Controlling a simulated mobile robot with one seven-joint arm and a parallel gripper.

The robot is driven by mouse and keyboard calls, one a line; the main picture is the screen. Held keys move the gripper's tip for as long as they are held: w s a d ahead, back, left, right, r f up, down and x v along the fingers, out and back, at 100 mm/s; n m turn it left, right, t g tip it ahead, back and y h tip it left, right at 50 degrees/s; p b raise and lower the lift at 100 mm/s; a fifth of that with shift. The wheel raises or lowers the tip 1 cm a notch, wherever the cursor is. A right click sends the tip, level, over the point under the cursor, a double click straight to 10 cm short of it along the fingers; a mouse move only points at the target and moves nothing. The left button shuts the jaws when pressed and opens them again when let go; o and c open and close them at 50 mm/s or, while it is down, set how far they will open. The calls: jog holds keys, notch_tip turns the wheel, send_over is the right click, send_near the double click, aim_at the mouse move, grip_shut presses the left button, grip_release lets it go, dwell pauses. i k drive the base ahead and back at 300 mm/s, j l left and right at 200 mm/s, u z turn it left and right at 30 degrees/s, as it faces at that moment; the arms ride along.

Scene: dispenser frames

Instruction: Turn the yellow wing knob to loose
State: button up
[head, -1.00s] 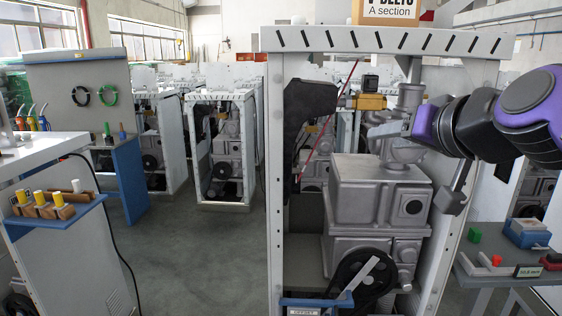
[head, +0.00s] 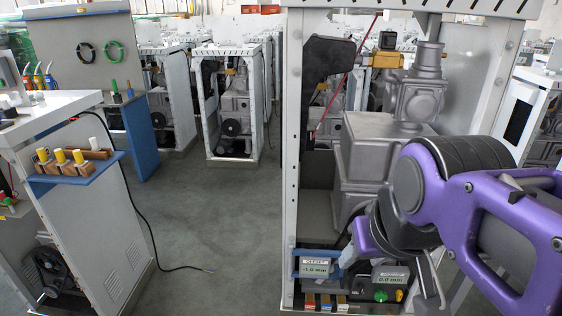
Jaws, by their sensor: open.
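A small yellow piece (head: 399,295) shows low in the frame of the dispenser, just right of a green knob (head: 380,296). It may be the yellow wing knob, but it is too small to tell its shape or setting. My gripper (head: 347,256) is low in front of the dispenser, between the two small displays. It is open and seems empty. Its fingers are small and partly hidden by my wrist. My arm comes in from the right and covers much of the dispenser's lower inside, including the belt wheel.
The "-1.0 mm" display (head: 315,267) and "0.0 mm" display (head: 390,277) flank my gripper. The grey pump housing (head: 375,140) stands behind my arm. Frame posts (head: 292,150) bound the space. A blue shelf (head: 75,175) holds yellow-topped pegs at left.

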aim_at(399, 293)
jog(key=z, duration=1.05)
jog(key=i+l+u, duration=0.5)
jog(key=l, duration=0.2)
jog(key=k+j, duration=0.2)
jog(key=k+j+z, duration=0.1)
jog(key=k+z, duration=0.25)
jog(key=k, duration=0.3)
